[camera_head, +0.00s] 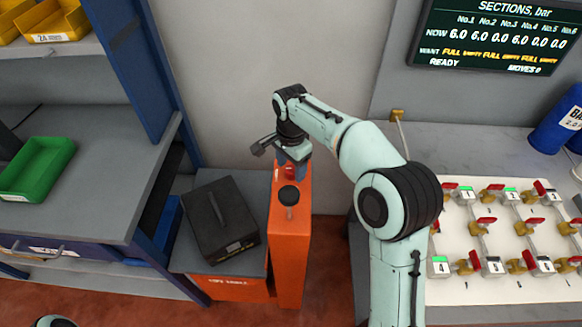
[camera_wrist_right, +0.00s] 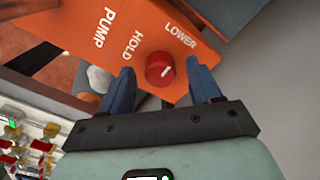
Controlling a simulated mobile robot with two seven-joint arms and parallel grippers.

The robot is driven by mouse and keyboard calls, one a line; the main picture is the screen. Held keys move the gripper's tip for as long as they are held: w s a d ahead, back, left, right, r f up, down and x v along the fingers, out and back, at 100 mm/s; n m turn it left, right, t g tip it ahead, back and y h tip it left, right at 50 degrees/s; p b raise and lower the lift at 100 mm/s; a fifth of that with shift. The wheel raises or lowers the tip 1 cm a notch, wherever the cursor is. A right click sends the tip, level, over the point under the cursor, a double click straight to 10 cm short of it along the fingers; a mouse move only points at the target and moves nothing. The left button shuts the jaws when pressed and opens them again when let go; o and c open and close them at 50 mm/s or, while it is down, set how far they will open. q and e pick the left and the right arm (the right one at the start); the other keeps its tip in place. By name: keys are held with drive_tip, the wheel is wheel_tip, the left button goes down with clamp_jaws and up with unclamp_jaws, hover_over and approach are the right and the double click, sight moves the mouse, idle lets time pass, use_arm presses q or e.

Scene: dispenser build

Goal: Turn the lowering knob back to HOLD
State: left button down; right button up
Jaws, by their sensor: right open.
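The lowering knob (camera_wrist_right: 160,69) is red and round, on an orange panel with the labels PUMP, HOLD and LOWER. Its short white mark slants toward the upper right, roughly to the LOWER side. In the head view the knob (camera_head: 290,171) shows as a bit of red on top of the orange post (camera_head: 290,240). My right gripper (camera_wrist_right: 160,65) is open, with one blue finger on each side of the knob. A gap shows between each finger and the knob; contact is not visible. My left gripper is not in view.
A black lever knob (camera_head: 289,195) stands on the same post. A dark box with a handle (camera_head: 222,219) sits to its left. A valve board (camera_head: 500,288) with red handles is at the right, below a sections display (camera_head: 495,35). A blue shelf frame stands left.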

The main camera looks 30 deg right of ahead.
drive_tip(key=shift+f, duration=0.2)
drive_tip(key=c, duration=1)
drive_tip(key=shift+c, duration=0.2)
